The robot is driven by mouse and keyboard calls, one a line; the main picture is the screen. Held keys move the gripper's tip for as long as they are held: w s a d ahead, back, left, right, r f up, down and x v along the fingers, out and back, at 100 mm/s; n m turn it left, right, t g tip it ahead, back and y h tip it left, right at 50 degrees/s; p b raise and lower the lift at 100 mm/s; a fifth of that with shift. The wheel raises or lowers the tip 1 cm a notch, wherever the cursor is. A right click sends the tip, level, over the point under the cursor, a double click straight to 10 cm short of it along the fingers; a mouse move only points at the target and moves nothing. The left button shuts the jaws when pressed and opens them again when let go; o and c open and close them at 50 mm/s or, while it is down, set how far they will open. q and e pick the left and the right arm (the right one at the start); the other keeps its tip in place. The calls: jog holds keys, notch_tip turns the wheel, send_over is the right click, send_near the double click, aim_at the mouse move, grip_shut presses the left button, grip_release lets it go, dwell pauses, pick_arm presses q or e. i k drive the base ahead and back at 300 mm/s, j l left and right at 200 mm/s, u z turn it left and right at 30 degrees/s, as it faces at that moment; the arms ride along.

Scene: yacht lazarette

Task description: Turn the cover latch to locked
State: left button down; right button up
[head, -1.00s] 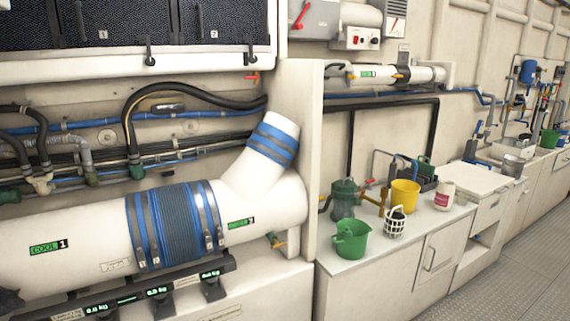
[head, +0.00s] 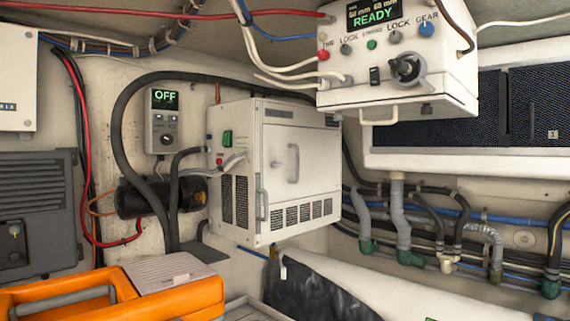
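Neither of my grippers shows in the head view. A white box cabinet (head: 285,200) is mounted on the wall near the middle. Its front has an upright pale handle (head: 293,163), and a small grey latch or handle (head: 262,205) sits at its left front edge. At the upper right a white control box (head: 440,85) has a lit READY display (head: 374,14), small knobs marked LOCK and GEAR, and a larger dark rotary knob (head: 405,68). I cannot tell which of these parts is the cover latch.
A control unit (head: 162,130) reading OFF hangs left of the cabinet. An orange case (head: 180,300) stands low at the left, near a dark grey unit (head: 38,215). Loose cables and hoses (head: 118,130) cross the wall. A large white pipe (head: 370,285) runs along the lower right.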

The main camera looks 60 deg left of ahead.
aim_at(277, 164)
jog(key=u, duration=1.9)
